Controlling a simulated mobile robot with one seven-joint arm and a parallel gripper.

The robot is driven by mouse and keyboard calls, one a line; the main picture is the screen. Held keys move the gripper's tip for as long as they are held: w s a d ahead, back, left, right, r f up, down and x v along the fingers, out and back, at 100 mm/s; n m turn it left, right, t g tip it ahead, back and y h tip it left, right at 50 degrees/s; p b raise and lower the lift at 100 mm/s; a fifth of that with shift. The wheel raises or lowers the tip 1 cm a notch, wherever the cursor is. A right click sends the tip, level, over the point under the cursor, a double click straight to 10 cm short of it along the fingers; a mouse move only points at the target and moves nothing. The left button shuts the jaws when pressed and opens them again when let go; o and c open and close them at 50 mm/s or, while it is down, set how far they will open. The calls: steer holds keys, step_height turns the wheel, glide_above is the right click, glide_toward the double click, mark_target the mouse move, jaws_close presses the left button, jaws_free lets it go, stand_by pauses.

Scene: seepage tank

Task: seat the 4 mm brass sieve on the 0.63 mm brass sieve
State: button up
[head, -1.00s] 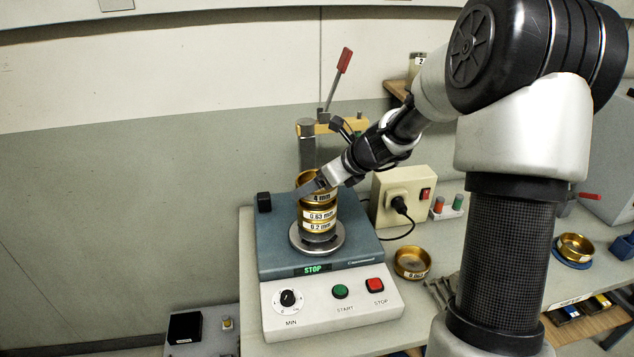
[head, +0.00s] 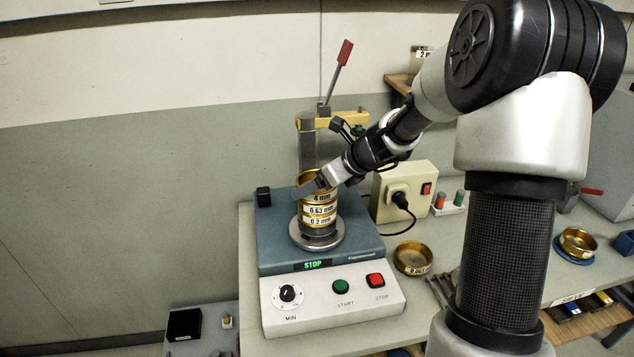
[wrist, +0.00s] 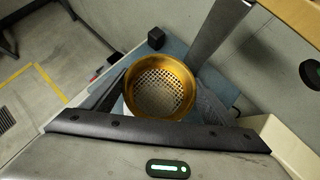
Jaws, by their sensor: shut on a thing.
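The 4 mm brass sieve (head: 322,197) is at the top of the stack, directly over the 0.63 mm brass sieve (head: 320,209). The two look in line and touching, but I cannot tell whether the rim is fully down. My gripper (head: 321,184) is shut on the 4 mm sieve. In the wrist view the 4 mm sieve (wrist: 160,88) lies between my fingers, its perforated floor visible and empty. The 0.63 mm sieve is hidden there. The 0.2 mm sieve (head: 319,220) is below, on the shaker's round plate (head: 316,240).
The shaker (head: 330,297) reads STOP. A column (head: 307,150) and a clamp with a red-handled lever (head: 341,65) stand behind the stack. A loose brass sieve (head: 412,258) lies right of the shaker; another (head: 577,242) sits farther right. A socket box (head: 405,192) stands behind.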

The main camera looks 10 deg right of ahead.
steer(key=o, duration=1.2)
steer(key=shift+f, duration=0.1)
steer(key=p+v, duration=0.1)
steer(key=v, duration=1.6)
steer(key=shift+s+d, duration=0.1)
steer(key=shift+s, duration=0.05)
